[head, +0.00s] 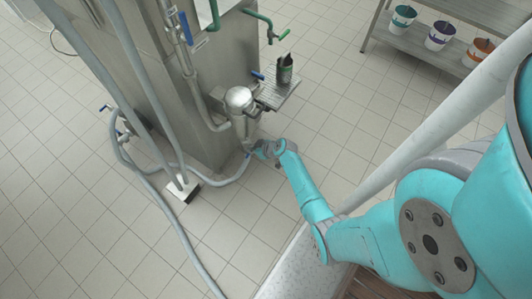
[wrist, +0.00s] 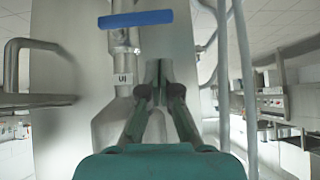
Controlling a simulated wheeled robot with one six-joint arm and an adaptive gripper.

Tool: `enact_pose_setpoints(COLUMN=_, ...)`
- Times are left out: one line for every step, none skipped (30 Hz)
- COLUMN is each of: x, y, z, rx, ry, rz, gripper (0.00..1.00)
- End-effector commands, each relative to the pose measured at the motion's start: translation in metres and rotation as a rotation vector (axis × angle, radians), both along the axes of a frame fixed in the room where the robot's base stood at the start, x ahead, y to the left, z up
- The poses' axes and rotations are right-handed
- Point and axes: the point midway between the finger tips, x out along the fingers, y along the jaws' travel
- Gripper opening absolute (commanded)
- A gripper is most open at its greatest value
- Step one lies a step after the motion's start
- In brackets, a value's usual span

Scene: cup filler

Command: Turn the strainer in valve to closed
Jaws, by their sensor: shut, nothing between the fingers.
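My gripper (head: 259,149) is at the lower end of the metal strainer (head: 240,101) in the head view. In the wrist view its two fingers (wrist: 160,76) meet at the tips, shut and empty. A blue lever handle (wrist: 136,19) on a metal valve body lies crosswise above and left of the fingertips, apart from them. I cannot tell for certain that this is the strainer in valve. In the head view my gripper covers the area below the strainer.
A steel cabinet (head: 190,120) stands behind the strainer, with another blue handle (head: 187,27) on its pipe. A drip tray (head: 270,100) holding a cup (head: 285,68) sticks out beside it. Grey hoses (head: 190,256) run over the floor.

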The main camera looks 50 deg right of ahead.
Motion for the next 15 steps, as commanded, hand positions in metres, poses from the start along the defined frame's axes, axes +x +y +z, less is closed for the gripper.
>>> enact_pose_setpoints(x=-0.003, y=-0.001, z=0.004, rx=-0.001, ry=-0.001, rz=-0.001, gripper=0.0)
enact_pose_setpoints(x=-0.006, y=-0.001, z=0.005, rx=-0.001, ry=-0.001, rz=-0.001, gripper=0.0)
enact_pose_setpoints(x=-0.009, y=-0.001, z=0.008, rx=-0.002, ry=-0.001, rz=-0.001, gripper=0.0)
enact_pose_setpoints(x=-0.011, y=-0.001, z=0.01, rx=-0.003, ry=-0.001, rz=-0.001, gripper=0.0)
enact_pose_setpoints(x=-0.013, y=-0.001, z=0.013, rx=-0.004, ry=-0.001, rz=-0.001, gripper=0.0)
enact_pose_setpoints(x=-0.016, y=-0.001, z=0.016, rx=-0.002, ry=-0.001, rz=-0.001, gripper=0.0)
enact_pose_setpoints(x=-0.019, y=-0.001, z=0.019, rx=-0.002, ry=-0.002, rz=-0.002, gripper=0.0)
enact_pose_setpoints(x=-0.022, y=-0.001, z=0.022, rx=-0.001, ry=-0.002, rz=-0.001, gripper=0.0)
enact_pose_setpoints(x=-0.026, y=-0.002, z=0.026, rx=-0.001, ry=-0.002, rz=-0.003, gripper=0.0)
enact_pose_setpoints(x=-0.029, y=-0.002, z=0.029, rx=-0.002, ry=-0.002, rz=-0.004, gripper=0.0)
enact_pose_setpoints(x=-0.033, y=-0.002, z=0.032, rx=-0.001, ry=-0.001, rz=-0.003, gripper=0.0)
enact_pose_setpoints(x=-0.037, y=-0.002, z=0.038, rx=-0.002, ry=-0.002, rz=-0.002, gripper=0.0)
enact_pose_setpoints(x=-0.041, y=-0.003, z=0.041, rx=-0.003, ry=-0.002, rz=-0.003, gripper=0.0)
enact_pose_setpoints(x=-0.045, y=-0.002, z=0.044, rx=-0.002, ry=-0.001, rz=-0.002, gripper=0.0)
enact_pose_setpoints(x=-0.048, y=-0.003, z=0.048, rx=-0.003, ry=-0.002, rz=-0.003, gripper=0.0)
